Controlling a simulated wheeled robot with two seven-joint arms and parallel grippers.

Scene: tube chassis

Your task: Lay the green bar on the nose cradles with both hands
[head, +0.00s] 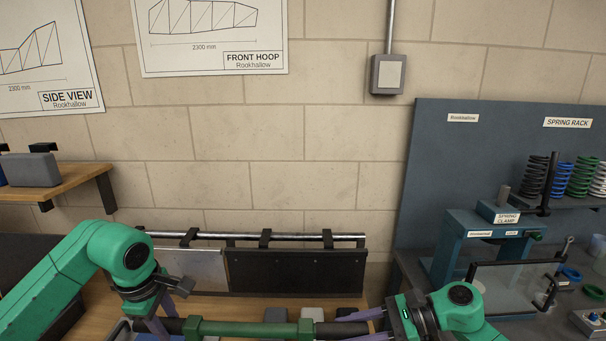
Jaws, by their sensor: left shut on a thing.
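My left gripper (158,326) points down and is shut on the bar's left end. My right gripper (366,326) comes in from the right, with its purple fingers on either side of the bar's right end. Whether these fingers press on the bar I cannot tell. No nose cradles can be made out in this view. The lower edge cuts off what lies under the bar.
A wooden bench (225,305) lies behind the bar, with several small grey and black blocks (312,314). A metal rail (285,237) and dark panel (300,275) stand behind. A blue spring clamp (485,240) and spring rack are at the right. A wooden shelf (75,180) is at left.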

